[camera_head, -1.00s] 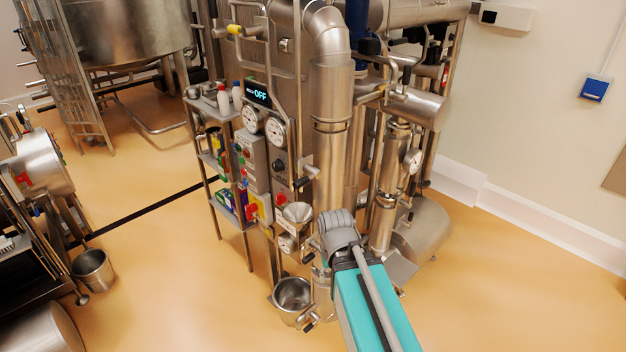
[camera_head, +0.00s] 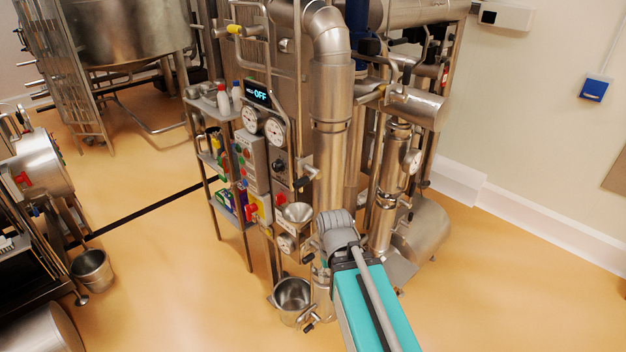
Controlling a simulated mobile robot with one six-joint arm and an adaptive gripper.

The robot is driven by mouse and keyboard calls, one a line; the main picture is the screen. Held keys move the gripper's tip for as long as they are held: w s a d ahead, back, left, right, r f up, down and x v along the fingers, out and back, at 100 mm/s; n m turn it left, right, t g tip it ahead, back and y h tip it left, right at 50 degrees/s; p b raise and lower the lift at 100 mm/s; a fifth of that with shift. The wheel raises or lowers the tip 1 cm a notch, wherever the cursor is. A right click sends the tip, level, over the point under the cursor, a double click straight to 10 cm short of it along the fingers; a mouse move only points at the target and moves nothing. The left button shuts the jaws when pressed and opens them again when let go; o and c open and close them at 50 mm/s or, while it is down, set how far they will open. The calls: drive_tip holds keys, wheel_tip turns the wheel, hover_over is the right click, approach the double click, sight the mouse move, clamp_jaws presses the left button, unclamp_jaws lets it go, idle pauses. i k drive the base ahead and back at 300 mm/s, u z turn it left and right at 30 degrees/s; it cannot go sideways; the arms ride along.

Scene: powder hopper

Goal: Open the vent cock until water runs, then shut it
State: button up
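My arm reaches in from the bottom, with a teal link and a grey wrist in front of the steel machine (camera_head: 331,160). My gripper is hidden behind the wrist and the pipework, so its fingers and any hold do not show. I cannot tell which fitting is the vent cock. A small black-handled valve (camera_head: 311,325) sits low at the column's foot, and a black-ended handle (camera_head: 301,183) sticks out higher up. A steel pail (camera_head: 292,295) hangs or stands left of the column's foot. No running water is visible.
Two dial gauges (camera_head: 275,131), a display reading OFF (camera_head: 257,94) and a button box (camera_head: 252,162) are on the machine's front. A side shelf (camera_head: 214,105) holds bottles. Another pail (camera_head: 92,269) is at left. Open floor lies at lower right.

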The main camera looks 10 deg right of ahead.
sight(314, 173)
drive_tip(key=z, duration=0.45)
drive_tip(key=k, duration=1.4)
drive_tip(key=u, duration=0.45)
drive_tip(key=i, duration=1)
drive_tip(key=z, duration=0.1)
